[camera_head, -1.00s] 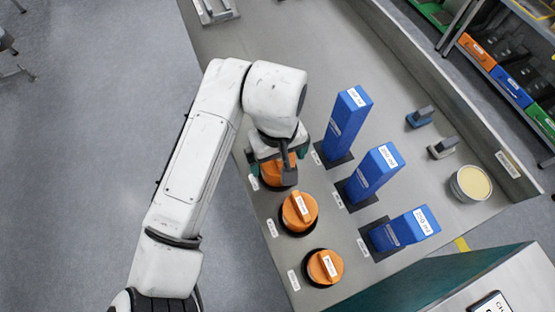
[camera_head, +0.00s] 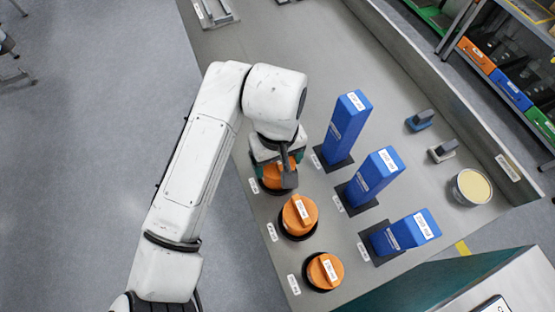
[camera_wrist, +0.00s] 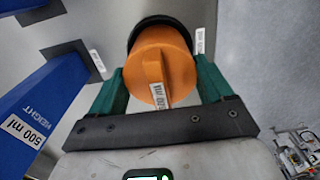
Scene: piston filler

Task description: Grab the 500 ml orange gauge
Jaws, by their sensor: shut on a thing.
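The orange gauge (camera_head: 277,183) farthest up the row is a round cap with a raised bar, standing in a black ring on the grey table. In the wrist view the gauge (camera_wrist: 163,66) fills the space between the green fingers, with a small white label on its bar, upside down and hard to read. My gripper (camera_head: 279,170) is above the gauge, shut on its sides; it also shows in the wrist view (camera_wrist: 160,82). My wrist hides part of the gauge in the head view.
Two more orange gauges (camera_head: 299,215) (camera_head: 324,271) stand below in the same row. Tall blue blocks (camera_head: 347,127) (camera_head: 375,176) (camera_head: 404,232) stand close on the right; the wrist view shows one marked 500 ml (camera_wrist: 40,115). A round tin (camera_head: 471,187) stands farther right.

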